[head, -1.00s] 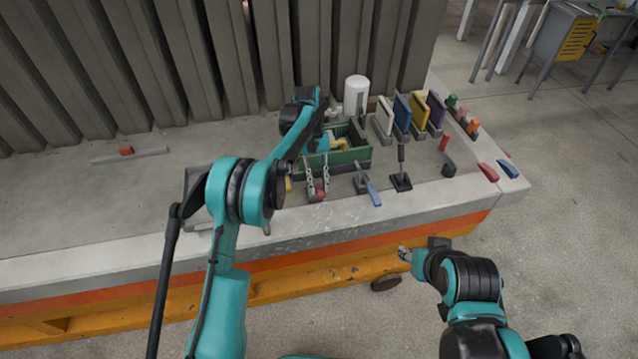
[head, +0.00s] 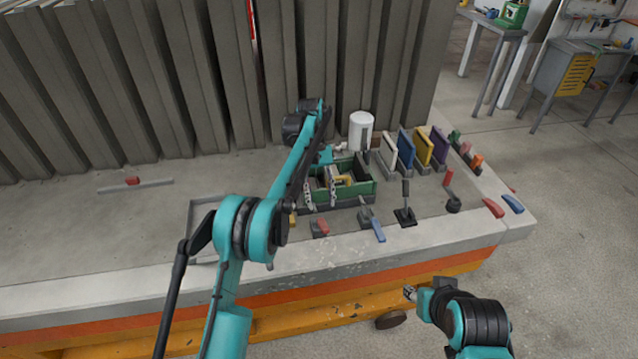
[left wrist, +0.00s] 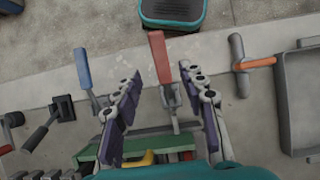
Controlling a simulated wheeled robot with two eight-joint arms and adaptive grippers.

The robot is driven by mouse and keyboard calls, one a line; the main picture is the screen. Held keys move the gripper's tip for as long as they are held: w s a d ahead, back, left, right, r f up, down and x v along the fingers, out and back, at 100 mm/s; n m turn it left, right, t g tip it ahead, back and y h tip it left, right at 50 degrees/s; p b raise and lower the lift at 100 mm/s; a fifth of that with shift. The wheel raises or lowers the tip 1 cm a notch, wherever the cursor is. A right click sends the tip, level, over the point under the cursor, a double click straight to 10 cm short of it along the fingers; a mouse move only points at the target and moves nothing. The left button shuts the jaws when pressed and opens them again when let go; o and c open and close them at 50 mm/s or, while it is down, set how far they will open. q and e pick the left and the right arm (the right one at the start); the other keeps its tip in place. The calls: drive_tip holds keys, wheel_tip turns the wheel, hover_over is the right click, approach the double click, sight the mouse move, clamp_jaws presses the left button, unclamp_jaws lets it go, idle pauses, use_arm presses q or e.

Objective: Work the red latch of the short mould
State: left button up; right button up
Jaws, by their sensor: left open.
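A red latch (head: 320,228) sits on a small grey base near the slab's front edge. In the left wrist view its red handle (left wrist: 158,57) lies between my finger lines, pointing away from the green box. My left gripper (head: 320,204) is open and empty, its fingers apart, above and behind the latch over the green box's front. It also shows in the left wrist view (left wrist: 161,74). I see no contact with the latch. My right gripper (head: 410,293) is small, low in front of the slab; its jaw state is unclear.
A blue-handled latch (head: 377,231) and a black-handled lever (head: 405,202) stand to the right. The green box (head: 358,190) lies behind. A grey frame (left wrist: 283,105) is beside the latch. A white cylinder (head: 361,130) and upright coloured panels (head: 423,148) stand farther back.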

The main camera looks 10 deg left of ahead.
use_arm(q)
drive_tip(key=shift+v, duration=2.85)
